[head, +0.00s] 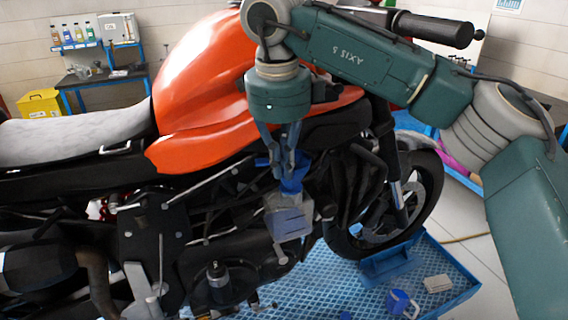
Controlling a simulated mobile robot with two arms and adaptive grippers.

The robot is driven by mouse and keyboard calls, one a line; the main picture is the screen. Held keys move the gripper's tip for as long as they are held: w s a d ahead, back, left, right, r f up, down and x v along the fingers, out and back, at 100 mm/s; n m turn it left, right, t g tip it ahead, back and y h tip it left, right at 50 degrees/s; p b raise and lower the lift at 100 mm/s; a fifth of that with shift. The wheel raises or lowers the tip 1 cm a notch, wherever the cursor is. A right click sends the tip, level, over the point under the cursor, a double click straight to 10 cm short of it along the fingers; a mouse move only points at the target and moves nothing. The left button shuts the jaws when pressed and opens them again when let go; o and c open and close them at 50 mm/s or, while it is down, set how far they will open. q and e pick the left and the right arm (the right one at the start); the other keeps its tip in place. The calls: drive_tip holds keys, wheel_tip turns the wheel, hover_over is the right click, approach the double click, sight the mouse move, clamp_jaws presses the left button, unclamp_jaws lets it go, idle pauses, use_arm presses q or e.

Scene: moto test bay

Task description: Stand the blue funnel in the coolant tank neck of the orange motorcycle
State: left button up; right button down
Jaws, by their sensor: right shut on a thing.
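The orange motorcycle (205,95) stands side-on across the view. A pale grey coolant tank (289,221) sits low on its side, below the orange bodywork. My right gripper (283,172) comes down from above, just over the top of the tank. It is shut on the blue funnel (294,184), which is partly hidden by the fingers. The funnel's lower end is right at the top of the tank. The tank neck is hidden, and I cannot tell whether the spout is inside it or only above it. My left gripper is not in view.
A blue mug (400,304) and a pale box (438,284) are on the blue grated platform (345,290) at lower right. A workbench (103,78) with bottles and a yellow bin (40,103) stand at the back left. Handlebar and front wheel are near my right arm.

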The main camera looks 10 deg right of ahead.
drive_tip(key=c, duration=1.8)
unclamp_jaws()
drive_tip(key=shift+c, duration=0.2)
